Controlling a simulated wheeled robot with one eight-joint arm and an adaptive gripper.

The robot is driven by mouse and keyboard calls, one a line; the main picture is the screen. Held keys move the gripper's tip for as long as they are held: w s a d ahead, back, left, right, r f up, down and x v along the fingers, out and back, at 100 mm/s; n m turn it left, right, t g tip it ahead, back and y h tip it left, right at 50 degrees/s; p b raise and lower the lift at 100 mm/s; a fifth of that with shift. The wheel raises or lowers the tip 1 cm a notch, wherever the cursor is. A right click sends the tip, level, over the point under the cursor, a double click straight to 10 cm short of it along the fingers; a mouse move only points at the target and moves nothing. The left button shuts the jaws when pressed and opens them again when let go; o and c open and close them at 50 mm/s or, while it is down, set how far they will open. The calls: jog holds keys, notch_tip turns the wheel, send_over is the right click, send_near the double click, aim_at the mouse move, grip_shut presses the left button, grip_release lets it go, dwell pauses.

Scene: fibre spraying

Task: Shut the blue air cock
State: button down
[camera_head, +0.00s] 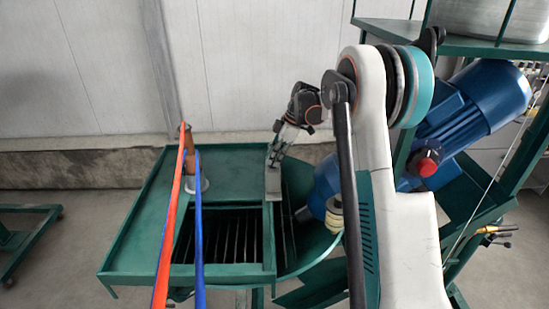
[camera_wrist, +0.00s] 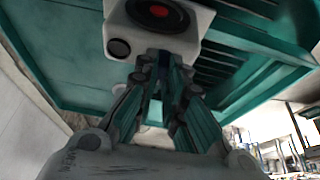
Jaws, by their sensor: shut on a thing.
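In the head view my gripper (camera_head: 275,157) is by the grey box (camera_head: 273,184) at the green table's right edge. The cock is too small or hidden there.
The green table (camera_head: 125,252) has a dark slatted opening and a brown post (camera_head: 188,140) on a round base. Red (camera_head: 168,240) and blue (camera_head: 198,240) hoses run from it towards me. A big blue motor (camera_head: 490,95) stands right. A pale wall is behind.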

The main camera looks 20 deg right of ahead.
jog(key=c, duration=1.7)
grip_release()
jog(key=v, duration=1.2)
